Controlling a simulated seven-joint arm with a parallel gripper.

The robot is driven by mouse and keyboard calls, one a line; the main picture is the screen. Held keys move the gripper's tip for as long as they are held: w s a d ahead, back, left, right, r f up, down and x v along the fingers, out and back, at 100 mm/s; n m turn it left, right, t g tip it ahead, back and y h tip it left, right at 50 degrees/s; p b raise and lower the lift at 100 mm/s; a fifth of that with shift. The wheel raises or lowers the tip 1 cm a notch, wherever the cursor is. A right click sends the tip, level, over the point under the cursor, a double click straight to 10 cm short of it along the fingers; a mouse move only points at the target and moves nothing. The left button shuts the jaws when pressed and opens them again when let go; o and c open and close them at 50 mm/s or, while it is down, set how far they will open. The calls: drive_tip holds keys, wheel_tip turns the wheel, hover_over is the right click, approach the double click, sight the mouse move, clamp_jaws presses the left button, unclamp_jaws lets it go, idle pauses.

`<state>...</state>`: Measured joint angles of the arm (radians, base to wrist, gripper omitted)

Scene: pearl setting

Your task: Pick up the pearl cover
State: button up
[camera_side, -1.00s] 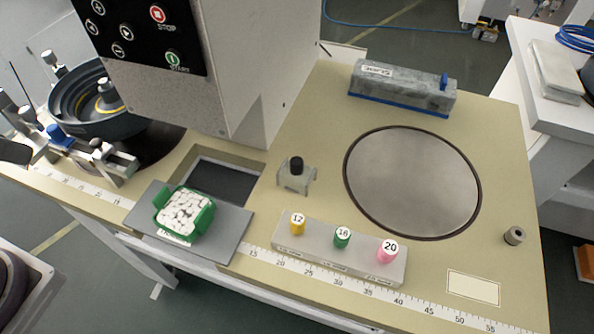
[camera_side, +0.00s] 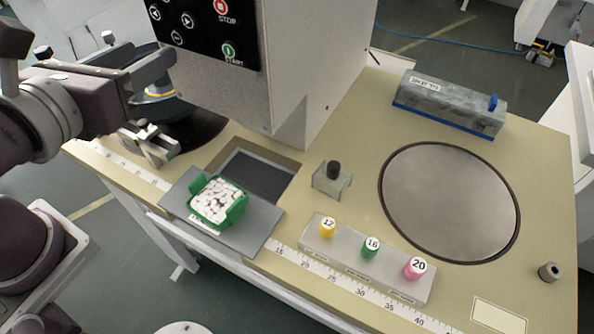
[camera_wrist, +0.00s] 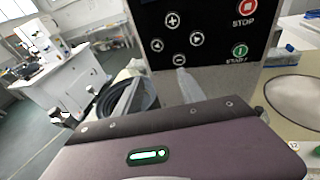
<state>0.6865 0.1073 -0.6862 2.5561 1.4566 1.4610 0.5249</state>
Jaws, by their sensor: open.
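A small metal bracket with a black knob (camera_side: 332,178) stands upright on the beige table, between the square opening and the round plate; it may be the pearl cover, but I cannot tell for sure. A green holder (camera_side: 217,202) full of white pieces sits on a grey plate left of it. My gripper (camera_side: 155,68) is at the upper left in the side view, high above the table's left end and well apart from both. It is open and holds nothing visible. The wrist view shows my purple hand and the control panel; neither the bracket nor the green holder shows clearly there.
The control box (camera_side: 290,80) rises right of my gripper, between it and the bracket. A block with numbered yellow, green and pink pegs (camera_side: 365,262) lies in front. A round metal plate (camera_side: 450,205) and a long grey block (camera_side: 450,102) are to the right.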

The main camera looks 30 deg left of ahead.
drive_tip(key=d+r+m+t+h, duration=0.1)
drive_tip(key=d+m+h, duration=0.1)
drive_tip(key=d+m, duration=0.1)
drive_tip(key=d+r+m+t+h, duration=0.1)
drive_tip(key=d+m+h, duration=0.1)
drive_tip(key=d, duration=0.2)
drive_tip(key=d+r+m+t+h, duration=0.1)
drive_tip(key=d+r+m+h, duration=0.1)
drive_tip(key=d+m+h, duration=0.1)
drive_tip(key=shift+s+d+m, duration=0.1)
drive_tip(key=shift+d+m, duration=0.2)
drive_tip(key=shift+d, duration=0.35)
drive_tip(key=s+d+m+g+h, duration=0.1)
drive_tip(key=d+h, duration=0.3)
drive_tip(key=d, duration=0.8)
drive_tip(key=n+g+y, duration=0.2)
drive_tip(key=g, duration=0.3)
approach(339, 164)
drive_tip(key=x, duration=0.5)
drive_tip(key=shift+s+d+f, duration=0.1)
drive_tip(key=shift+d+f, duration=0.1)
drive_tip(key=shift+f, duration=0.2)
drive_tip(key=x, duration=0.6)
drive_tip(key=shift+w+a, duration=0.25)
drive_tip(key=shift+w, duration=0.3)
clamp_jaws()
